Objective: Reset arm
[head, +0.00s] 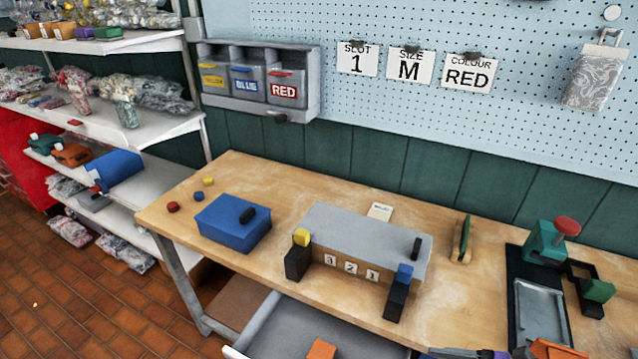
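My gripper and arm are not clearly seen in the head view. Grey, purple and orange parts (550,350) show at the bottom right edge, cut off by the frame, and I cannot tell what they belong to. The wooden workbench (160,212) holds a grey block-like fixture (340,227) with the numbers 3, 2 and 1 on its front. A black post with a yellow top (302,237) stands at its left front, and one with a blue top (405,272) at its right front.
A blue box (225,222) with a black handle sits at the bench's left. An open grey drawer (275,330) juts out below, with an orange block (321,349) inside. A green press (545,240) with a red knob stands at the right. Shelves (160,125) stand at the left.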

